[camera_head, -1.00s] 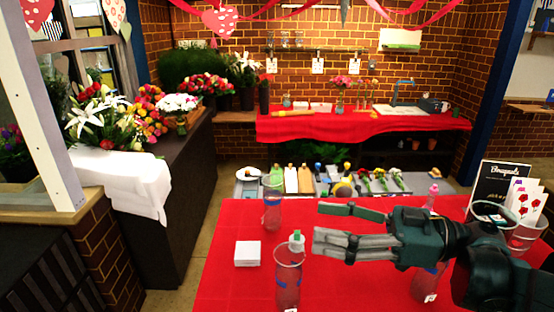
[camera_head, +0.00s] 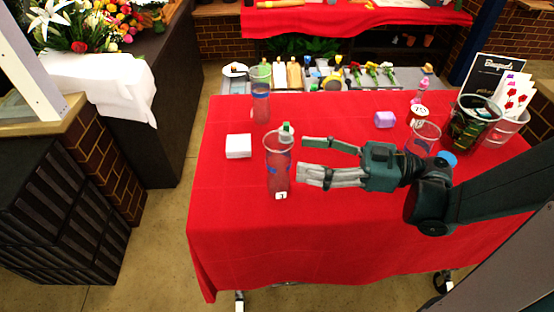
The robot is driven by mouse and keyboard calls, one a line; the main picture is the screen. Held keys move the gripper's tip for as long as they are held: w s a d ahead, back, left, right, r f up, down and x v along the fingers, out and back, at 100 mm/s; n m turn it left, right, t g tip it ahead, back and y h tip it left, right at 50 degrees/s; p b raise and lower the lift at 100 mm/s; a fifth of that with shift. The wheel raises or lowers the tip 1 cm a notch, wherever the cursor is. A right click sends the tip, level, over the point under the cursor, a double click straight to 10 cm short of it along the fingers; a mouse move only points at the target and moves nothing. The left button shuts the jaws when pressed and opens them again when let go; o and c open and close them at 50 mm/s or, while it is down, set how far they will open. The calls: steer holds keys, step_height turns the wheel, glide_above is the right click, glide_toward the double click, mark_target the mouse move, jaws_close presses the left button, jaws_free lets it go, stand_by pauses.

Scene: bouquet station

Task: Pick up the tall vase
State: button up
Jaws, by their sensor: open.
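A tall clear vase (camera_head: 278,172) with blue bands and a small white tag stands upright on the red-covered table, left of my gripper. A similar tall clear vase (camera_head: 260,102) stands farther back at the table's far left. A third clear vase (camera_head: 423,135) is partly hidden behind my arm. I cannot tell which one is the tall vase meant. My gripper (camera_head: 301,159) is open and empty, its fingers pointing left at the front vase, their tips just right of it. I cannot tell whether they touch it.
A green-topped bottle (camera_head: 286,129) shows at the front vase's rim, inside or behind it. A white box (camera_head: 238,146) lies to its left. A purple block (camera_head: 384,119), a pink bottle (camera_head: 418,97) and a dark bucket (camera_head: 470,124) stand right. The table's front is clear.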

mark_target(279, 154)
steer(key=shift+f, duration=0.45)
steer(key=shift+a, duration=0.15)
steer(key=shift+x, duration=1.2)
steer(key=shift+a, duration=0.15)
steer(key=shift+b+x, duration=0.75)
steer(key=shift+x, duration=1.7)
steer(key=shift+c, duration=0.6)
steer(key=c, duration=1.5)
steer(key=shift+r, duration=0.15)
steer(key=shift+c, duration=0.2)
